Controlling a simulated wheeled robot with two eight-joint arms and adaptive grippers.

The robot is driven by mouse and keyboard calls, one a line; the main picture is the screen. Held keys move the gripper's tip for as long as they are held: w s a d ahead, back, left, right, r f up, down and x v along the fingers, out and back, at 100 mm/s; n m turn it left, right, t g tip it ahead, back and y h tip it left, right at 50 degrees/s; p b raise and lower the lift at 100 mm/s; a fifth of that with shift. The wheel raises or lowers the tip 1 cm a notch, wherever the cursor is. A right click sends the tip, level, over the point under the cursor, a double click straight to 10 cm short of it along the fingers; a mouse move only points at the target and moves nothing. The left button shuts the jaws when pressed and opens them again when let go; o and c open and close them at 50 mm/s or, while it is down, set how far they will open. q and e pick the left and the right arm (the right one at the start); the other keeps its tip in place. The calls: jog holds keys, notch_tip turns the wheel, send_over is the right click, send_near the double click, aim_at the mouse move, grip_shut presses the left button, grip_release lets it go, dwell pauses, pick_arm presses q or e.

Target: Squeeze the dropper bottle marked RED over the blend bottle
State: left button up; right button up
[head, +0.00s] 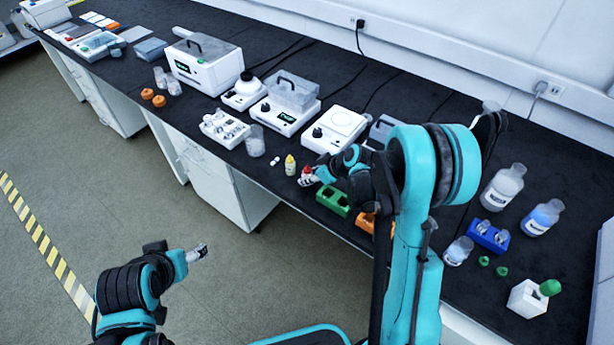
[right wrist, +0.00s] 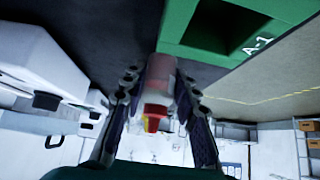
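The red-capped dropper bottle (head: 306,171) stands upright at the bench's front edge. In the right wrist view this bottle (right wrist: 158,92) is between the two fingers of my right gripper (right wrist: 160,85), which look closed against its sides. In the head view my right gripper (head: 311,179) is at the bottle, partly hidden by my arm. A yellow-capped dropper bottle (head: 290,165) stands just left of it. A clear open container (head: 255,141) stands further left; I cannot read whether it is the blend bottle. My left gripper (head: 197,253) is over the floor, away from the bench, looking empty; its fingers are too small to judge.
A green rack (head: 333,200) marked A-1 is right beside the red bottle, with an orange rack (head: 366,222) beyond. A white hotplate (head: 334,130) stands behind. Large bottles (head: 502,187) and a blue rack (head: 487,237) are at right. Small white pieces (head: 275,161) lie left.

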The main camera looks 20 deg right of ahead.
aim_at(309, 169)
jog(key=shift+r, duration=0.15)
jog(key=shift+r+p, duration=1.35)
jog(key=shift+r, duration=0.55)
